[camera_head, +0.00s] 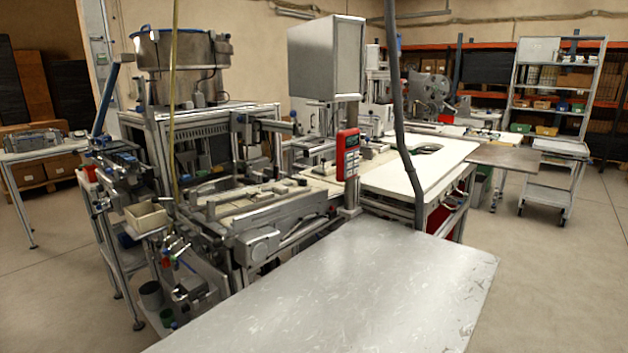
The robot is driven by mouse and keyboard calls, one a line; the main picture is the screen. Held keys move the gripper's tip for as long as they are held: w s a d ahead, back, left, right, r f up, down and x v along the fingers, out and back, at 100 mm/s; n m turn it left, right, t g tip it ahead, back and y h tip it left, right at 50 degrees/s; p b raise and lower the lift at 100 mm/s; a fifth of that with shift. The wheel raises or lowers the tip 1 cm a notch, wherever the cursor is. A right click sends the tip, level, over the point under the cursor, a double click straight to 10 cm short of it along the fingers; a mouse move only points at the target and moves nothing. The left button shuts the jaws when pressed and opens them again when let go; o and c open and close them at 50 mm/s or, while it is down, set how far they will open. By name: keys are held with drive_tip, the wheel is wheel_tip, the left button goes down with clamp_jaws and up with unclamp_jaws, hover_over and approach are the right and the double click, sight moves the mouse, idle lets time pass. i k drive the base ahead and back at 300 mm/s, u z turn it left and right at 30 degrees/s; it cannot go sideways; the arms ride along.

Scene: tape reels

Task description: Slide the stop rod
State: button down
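A packing machine (285,215) with several metal rails and bars stands in the middle of the view. A long metal bar (245,192) lies along the top of its bed. I cannot tell which of the bars or rods is the stop rod. A red device with a small display (347,155) stands on the machine's right side. My gripper is not in view.
A bare metal table (345,290) fills the near foreground. A white worktop (410,170) lies behind it, with a dark hanging cable (398,110) in front. A small beige bin (148,216) sits at the machine's left. Shelving (553,90) stands back right; floor at right is clear.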

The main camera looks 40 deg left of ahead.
sight(302, 182)
drive_tip(key=z, duration=0.05)
drive_tip(key=i, duration=2.35)
drive_tip(key=u, duration=3.15)
